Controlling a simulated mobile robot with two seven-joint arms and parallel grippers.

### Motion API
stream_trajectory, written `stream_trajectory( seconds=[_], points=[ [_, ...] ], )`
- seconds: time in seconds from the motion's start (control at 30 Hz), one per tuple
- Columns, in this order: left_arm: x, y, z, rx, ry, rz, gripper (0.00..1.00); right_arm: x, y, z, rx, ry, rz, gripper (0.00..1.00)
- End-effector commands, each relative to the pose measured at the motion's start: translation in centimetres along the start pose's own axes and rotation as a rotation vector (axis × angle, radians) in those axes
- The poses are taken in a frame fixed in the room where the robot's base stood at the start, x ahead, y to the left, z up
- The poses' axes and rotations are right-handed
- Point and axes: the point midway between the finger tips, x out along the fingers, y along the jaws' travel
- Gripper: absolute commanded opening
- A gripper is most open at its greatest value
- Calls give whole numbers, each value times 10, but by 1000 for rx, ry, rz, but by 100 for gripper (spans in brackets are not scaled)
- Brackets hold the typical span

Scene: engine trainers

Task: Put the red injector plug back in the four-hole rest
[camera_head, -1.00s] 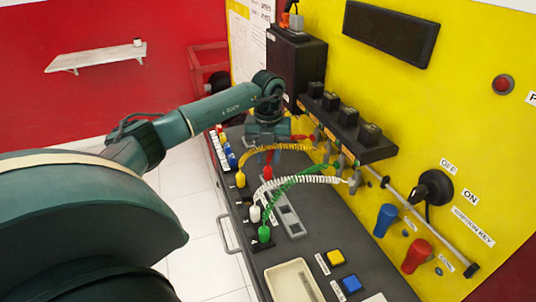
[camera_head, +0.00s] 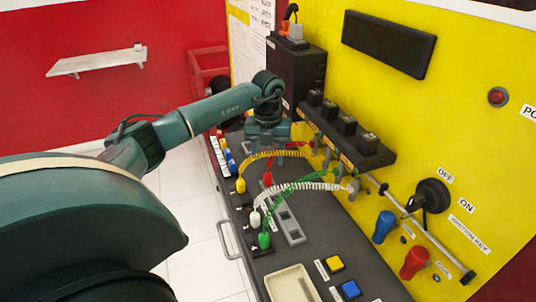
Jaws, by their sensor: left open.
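The red injector plug (camera_head: 267,178) is upright on the dark bench, set to the right of the row of other plugs. Its red coiled cable (camera_head: 292,148) runs back towards the yellow panel, partly behind my gripper. The four-hole rest (camera_head: 247,202) seems to be the dark strip under the yellow plug (camera_head: 240,185), white plug (camera_head: 254,218) and green plug (camera_head: 263,240), with a gap between yellow and white. My left gripper (camera_head: 268,149) is open, pointing down just behind the red plug; its fingertips are hard to make out. My right gripper is not in view.
Coiled yellow, white and green cables arch over the bench. A grey slotted part (camera_head: 289,225) lies right of the plugs. A cream tray (camera_head: 290,284) is at the front. Black blocks (camera_head: 345,135) on a ledge and a black box (camera_head: 295,68) stand close to my arm.

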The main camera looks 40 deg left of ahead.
Motion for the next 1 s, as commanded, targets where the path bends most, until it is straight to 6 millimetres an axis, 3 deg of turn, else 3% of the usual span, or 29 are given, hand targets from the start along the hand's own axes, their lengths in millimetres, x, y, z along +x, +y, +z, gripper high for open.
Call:
stream_trajectory(
  seconds=[0.1,0.37,0.47,0.63,1.0],
  points=[
    [0,0,0,0,0,0,58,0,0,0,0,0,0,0],
    [0,0,0,0,0,0,58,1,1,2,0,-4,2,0],
    [0,0,0,0,0,0,58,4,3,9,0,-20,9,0],
    [0,0,0,0,0,0,58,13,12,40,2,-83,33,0],
    [-91,-1,1,0,-5,-3,58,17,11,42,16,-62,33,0]
  ],
)
